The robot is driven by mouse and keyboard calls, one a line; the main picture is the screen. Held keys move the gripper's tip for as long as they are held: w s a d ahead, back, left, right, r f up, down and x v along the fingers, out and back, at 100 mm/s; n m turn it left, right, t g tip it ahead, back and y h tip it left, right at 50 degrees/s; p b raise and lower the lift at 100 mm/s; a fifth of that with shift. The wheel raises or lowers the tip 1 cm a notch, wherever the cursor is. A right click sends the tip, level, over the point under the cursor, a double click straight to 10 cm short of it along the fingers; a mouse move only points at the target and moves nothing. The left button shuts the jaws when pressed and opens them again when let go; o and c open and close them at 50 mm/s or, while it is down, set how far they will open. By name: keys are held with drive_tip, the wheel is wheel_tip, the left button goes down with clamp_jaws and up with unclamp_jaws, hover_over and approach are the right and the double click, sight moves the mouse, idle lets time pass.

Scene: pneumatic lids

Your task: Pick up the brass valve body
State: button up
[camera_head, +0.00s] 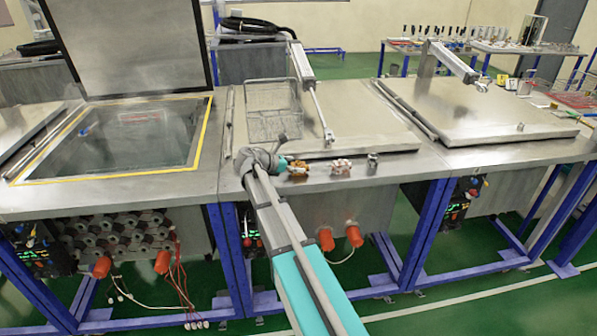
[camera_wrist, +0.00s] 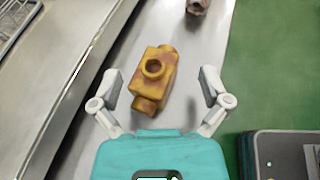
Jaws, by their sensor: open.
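The brass valve body (camera_wrist: 152,78) is a yellow-brown block with a round port facing up and stubs at its ends. It lies on the front steel ledge and also shows in the head view (camera_head: 298,169). My gripper (camera_wrist: 160,86) is open, with one finger on each side of the valve body in the wrist view. Clear gaps show on both sides, and I see no contact. In the head view my gripper (camera_head: 284,163) is just left of the valve body. How far the fingertips are above the ledge is hard to tell.
A pinkish fitting (camera_head: 341,168) and a small grey metal part (camera_head: 372,160) stand on the ledge to the right. A wire basket (camera_head: 272,110) and a closed lid (camera_head: 350,125) are behind. An open tank (camera_head: 130,135) is at left. The ledge edge drops to green floor.

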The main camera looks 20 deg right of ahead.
sight(297, 165)
drive_tip(key=shift+b+x, duration=0.4)
drive_tip(key=shift+x, duration=1.15)
drive_tip(key=shift+a, duration=0.15)
clamp_jaws()
